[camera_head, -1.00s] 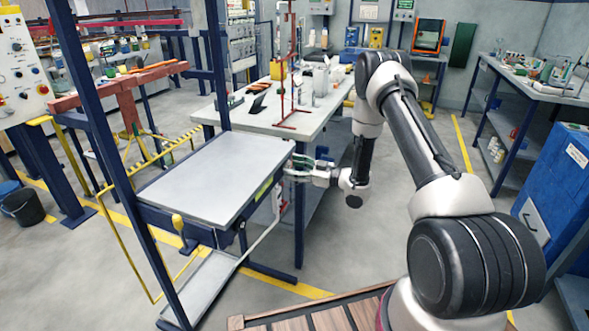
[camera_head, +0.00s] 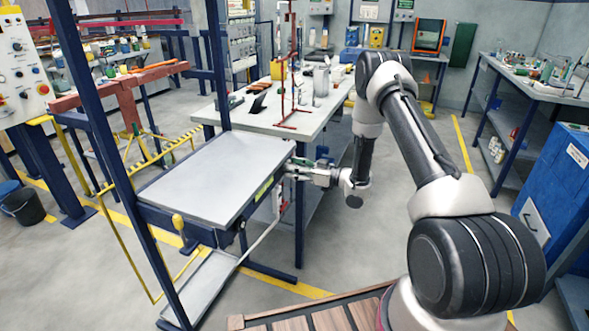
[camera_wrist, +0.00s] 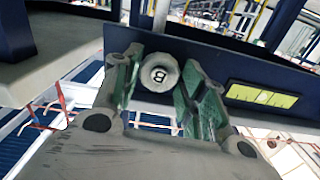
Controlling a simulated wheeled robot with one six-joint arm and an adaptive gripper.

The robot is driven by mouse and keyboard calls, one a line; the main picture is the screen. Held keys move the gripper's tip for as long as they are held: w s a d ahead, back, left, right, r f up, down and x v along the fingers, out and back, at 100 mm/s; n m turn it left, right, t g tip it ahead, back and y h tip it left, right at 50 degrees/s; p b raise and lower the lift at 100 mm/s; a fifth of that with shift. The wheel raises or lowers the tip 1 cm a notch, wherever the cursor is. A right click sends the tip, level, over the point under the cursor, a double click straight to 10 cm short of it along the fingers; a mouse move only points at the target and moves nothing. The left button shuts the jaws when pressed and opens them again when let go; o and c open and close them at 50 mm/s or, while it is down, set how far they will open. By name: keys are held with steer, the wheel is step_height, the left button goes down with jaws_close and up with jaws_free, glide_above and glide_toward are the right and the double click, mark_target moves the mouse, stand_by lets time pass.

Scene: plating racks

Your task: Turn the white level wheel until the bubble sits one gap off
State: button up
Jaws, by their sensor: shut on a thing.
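The white level wheel (camera_wrist: 160,76) shows in the wrist view as a small round knob with a dark mark like a B or an 8. It sits on the dark blue edge of the table frame. My gripper (camera_wrist: 163,88) is shut on it, with a green-padded finger on each side. In the head view my gripper (camera_head: 294,170) meets the table's right edge and the wheel cannot be made out. The yellow-green level vial (camera_wrist: 262,96) lies right of the wheel, and on the table edge in the head view (camera_head: 263,190). Its bubble is too small to read.
The grey-topped table (camera_head: 215,180) stands left of my gripper, with a blue post (camera_head: 120,165) at its left. A white workbench (camera_head: 310,108) with bottles and a red stand is behind. A blue cabinet (camera_head: 560,190) is at the right. The floor between is clear.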

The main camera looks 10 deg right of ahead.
steer(key=shift+m, duration=1.5)
steer(key=o, duration=1)
steer(key=shift+o, duration=0.2)
steer(key=v, duration=1.2)
